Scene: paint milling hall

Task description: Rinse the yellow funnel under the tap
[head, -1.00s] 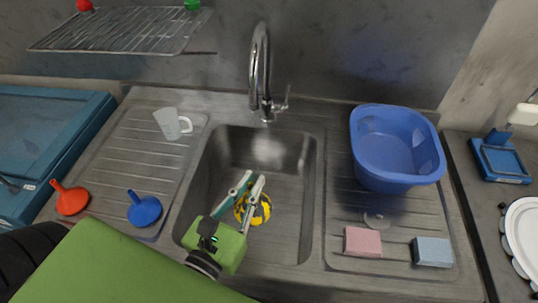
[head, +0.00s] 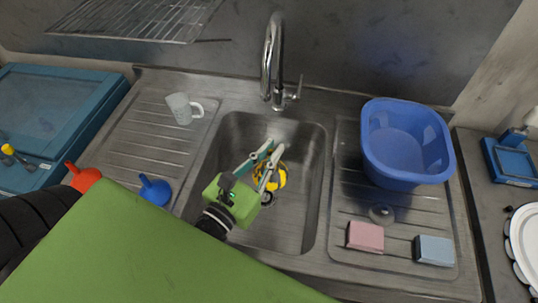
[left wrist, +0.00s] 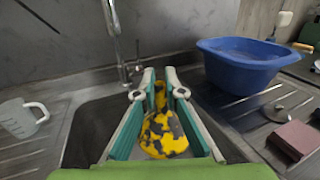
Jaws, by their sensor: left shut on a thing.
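The yellow funnel (head: 281,178), blotched with dark stains, is between the fingers of my left gripper (head: 268,163), which is shut on it. In the left wrist view the funnel (left wrist: 163,133) shows between the two fingers (left wrist: 161,92), its dark-spotted wide part toward the camera. The gripper holds it over the sink basin (head: 308,205), in front of and below the tap (head: 272,62). I see no water coming from the tap. The tap's lever (head: 297,90) is on its right side. My right gripper is not in view.
A measuring jug (head: 180,108) stands on the left drainboard, with a red funnel (head: 84,178) and a blue funnel (head: 155,190). A blue tub (head: 405,145), a pink sponge (head: 365,237) and a blue sponge (head: 434,250) are on the right drainboard. A wire rack (head: 140,20) is at upper left.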

